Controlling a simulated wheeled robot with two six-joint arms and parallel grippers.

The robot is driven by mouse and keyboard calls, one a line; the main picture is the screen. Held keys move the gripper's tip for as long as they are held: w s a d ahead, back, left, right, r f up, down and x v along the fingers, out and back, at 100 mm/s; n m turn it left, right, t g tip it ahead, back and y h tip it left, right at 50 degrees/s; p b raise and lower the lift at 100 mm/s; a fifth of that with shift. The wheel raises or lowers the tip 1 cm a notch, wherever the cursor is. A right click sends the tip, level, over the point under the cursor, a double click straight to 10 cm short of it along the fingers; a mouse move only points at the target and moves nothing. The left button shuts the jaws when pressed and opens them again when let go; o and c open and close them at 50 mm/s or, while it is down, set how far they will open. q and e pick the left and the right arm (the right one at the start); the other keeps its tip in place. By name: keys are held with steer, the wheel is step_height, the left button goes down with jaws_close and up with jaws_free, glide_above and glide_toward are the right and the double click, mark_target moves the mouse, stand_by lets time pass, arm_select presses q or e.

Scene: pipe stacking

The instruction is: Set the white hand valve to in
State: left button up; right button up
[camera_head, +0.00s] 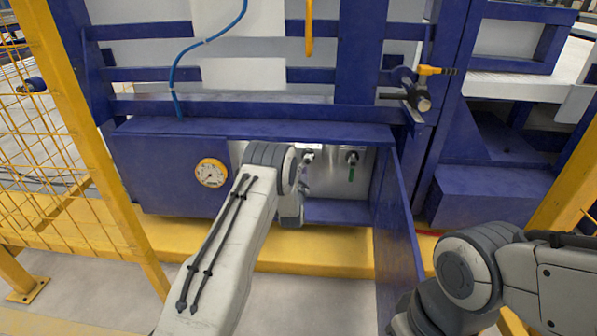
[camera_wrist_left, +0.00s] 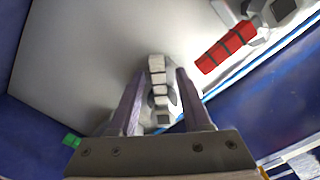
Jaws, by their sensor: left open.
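The white hand valve (camera_wrist_left: 157,66) shows in the left wrist view as a white, ribbed handle against the pale back panel. My left gripper (camera_wrist_left: 161,84) is open, with one finger on each side of the handle. I cannot tell whether either finger touches it. In the head view my left arm reaches into the open blue cabinet and hides the white valve and most of the gripper. My right gripper is out of view; only part of the right arm shows at the lower right.
A red handle (camera_wrist_left: 224,50) is right of my left gripper. A green piece (camera_wrist_left: 71,140) is at lower left; a green handle (camera_head: 351,174) shows in the cabinet. A yellow fence (camera_head: 50,150) stands left.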

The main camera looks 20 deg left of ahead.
arm_select(q)
steer(key=p+v, duration=0.5)
steer(key=v, duration=0.5)
steer(key=shift+s, duration=0.2)
